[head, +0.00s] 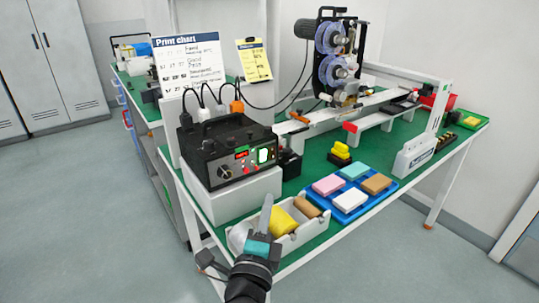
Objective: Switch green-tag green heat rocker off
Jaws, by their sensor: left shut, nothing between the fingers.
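A black control box (228,155) stands on a white block at the left end of the green-topped bench. Its front panel carries a lit green rocker (263,155) in a pale frame near the right end. A small red display and small red lights sit left of the rocker, with a knob further left. The rocker's tilt and any tag lettering are too small to read. My left gripper (266,203) is shut and empty, pointing up below the box and in front of the white bin. It appears apart from the rocker. My right gripper is not in view.
A white bin (237,240) with yellow and brown rolls is beside my left gripper. A blue tray (325,204) of coloured blocks lies to its right. Cables (218,103) rise behind the box. A reel machine (333,62) stands at the back. Floor at left is clear.

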